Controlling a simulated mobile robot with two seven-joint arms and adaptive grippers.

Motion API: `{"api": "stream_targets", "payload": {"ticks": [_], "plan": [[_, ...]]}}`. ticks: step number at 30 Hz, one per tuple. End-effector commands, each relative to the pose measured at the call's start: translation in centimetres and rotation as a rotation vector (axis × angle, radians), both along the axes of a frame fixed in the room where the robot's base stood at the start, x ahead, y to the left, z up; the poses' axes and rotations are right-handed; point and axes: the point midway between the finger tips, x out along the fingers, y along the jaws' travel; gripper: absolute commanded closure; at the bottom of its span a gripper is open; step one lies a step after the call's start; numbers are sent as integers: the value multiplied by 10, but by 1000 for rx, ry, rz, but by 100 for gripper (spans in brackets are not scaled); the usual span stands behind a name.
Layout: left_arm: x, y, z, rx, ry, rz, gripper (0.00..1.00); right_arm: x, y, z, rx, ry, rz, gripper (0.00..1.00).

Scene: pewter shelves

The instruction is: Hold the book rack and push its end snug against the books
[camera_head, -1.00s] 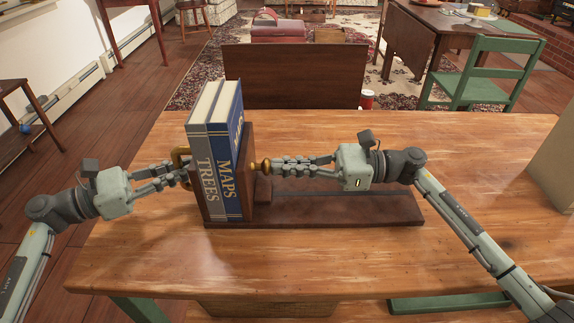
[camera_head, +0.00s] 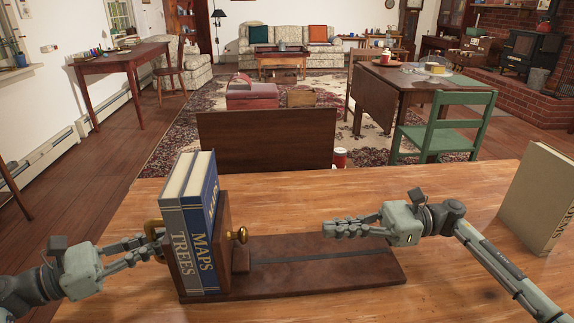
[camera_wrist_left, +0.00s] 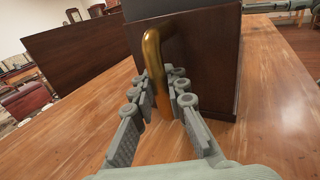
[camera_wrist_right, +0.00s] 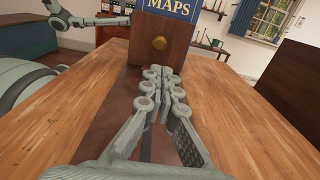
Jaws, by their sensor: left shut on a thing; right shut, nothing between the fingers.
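The dark wooden book rack (camera_head: 330,268) lies on the table with its long base running to the right. Two books, a grey TREES book (camera_head: 181,245) and a blue MAPS book (camera_head: 204,250), stand upright between its left end and its sliding right end (camera_head: 223,232). My left gripper (camera_wrist_left: 165,100) is shut on the brass handle (camera_wrist_left: 153,62) of the rack's left end.
A thick grey-brown book (camera_head: 538,198) stands at the table's right edge, beyond my right arm. The wooden tabletop (camera_head: 440,275) is clear in front of it. A dark wooden panel (camera_head: 265,140) stands behind the table's far edge.

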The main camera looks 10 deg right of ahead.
Motion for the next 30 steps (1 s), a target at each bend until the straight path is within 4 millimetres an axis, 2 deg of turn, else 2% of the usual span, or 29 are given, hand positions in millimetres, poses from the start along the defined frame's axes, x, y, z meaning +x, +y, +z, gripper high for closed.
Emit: {"api": "stream_targets", "payload": {"ticks": [3, 4, 10, 21, 26, 30], "plan": [[-1, -2, -1, 0, 1, -5, 100, 0, 0, 0, 0, 0, 0, 100], [-1, -2, -1, 0, 1, -5, 85, 0, 0, 0, 0, 0, 0, 100], [-1, -1, -1, 0, 1, -3, 62, 0, 0, 0, -1, 0, 0, 100], [-3, 5, -1, 1, 3, 0, 62, 0, 0, 0, -1, 0, 0, 100], [-15, 28, -2, 3, 4, 1, 62, 0, 0, 0, -1, 0, 0, 100], [-30, 55, -1, 3, 4, 1, 62, 0, 0, 0, -1, 0, 0, 100]]}}
